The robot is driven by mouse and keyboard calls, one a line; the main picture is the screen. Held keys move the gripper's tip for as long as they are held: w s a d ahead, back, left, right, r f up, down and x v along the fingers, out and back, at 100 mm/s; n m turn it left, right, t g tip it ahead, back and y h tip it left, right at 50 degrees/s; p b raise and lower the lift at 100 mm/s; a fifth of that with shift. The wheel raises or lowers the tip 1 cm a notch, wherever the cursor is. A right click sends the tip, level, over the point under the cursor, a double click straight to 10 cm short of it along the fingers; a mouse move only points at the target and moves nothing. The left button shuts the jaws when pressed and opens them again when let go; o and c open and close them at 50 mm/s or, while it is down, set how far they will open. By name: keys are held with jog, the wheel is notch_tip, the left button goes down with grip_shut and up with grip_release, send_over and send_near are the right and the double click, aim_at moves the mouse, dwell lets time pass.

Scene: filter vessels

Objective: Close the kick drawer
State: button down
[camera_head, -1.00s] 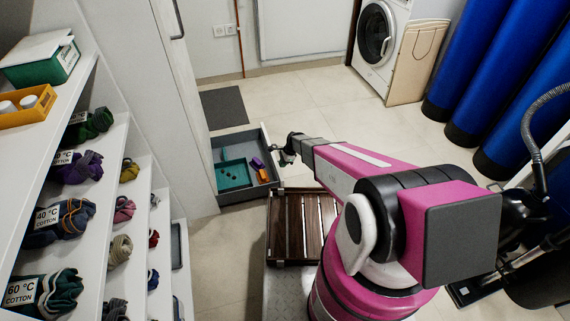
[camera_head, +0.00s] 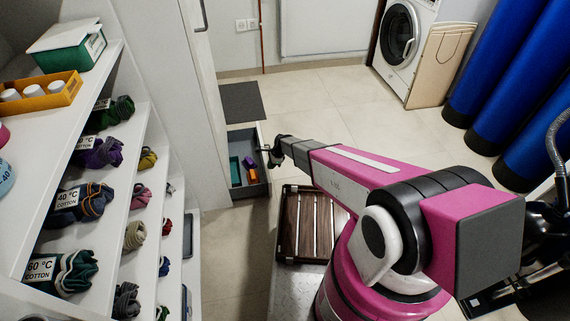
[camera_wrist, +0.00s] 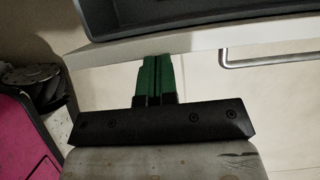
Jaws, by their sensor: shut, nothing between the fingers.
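The kick drawer (camera_head: 262,188) is a low grey drawer, partly open, at the base of the tall white cabinet (camera_head: 160,90). In the wrist view the drawer's grey rim (camera_wrist: 200,22) runs across the top above its white front panel (camera_wrist: 190,52), with a metal bar handle (camera_wrist: 270,60) to the right. My gripper (camera_head: 268,157) is at the drawer's outer side. In the wrist view its green fingers (camera_wrist: 156,62) are shut and empty, with the tips at the front panel, left of the handle. They look in contact, but a small gap cannot be excluded.
The drawer holds a teal tray (camera_head: 235,172) and small purple and orange items (camera_head: 251,172). A dark mat (camera_head: 242,102) lies behind it. A slatted wooden rack (camera_head: 305,225) is in front. Shelves with bundled socks (camera_head: 75,203) stand left.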

jog(key=s+a, duration=0.3)
jog(key=a, duration=0.8)
jog(key=shift+a, duration=0.25)
jog(key=shift+d+f, duration=0.1)
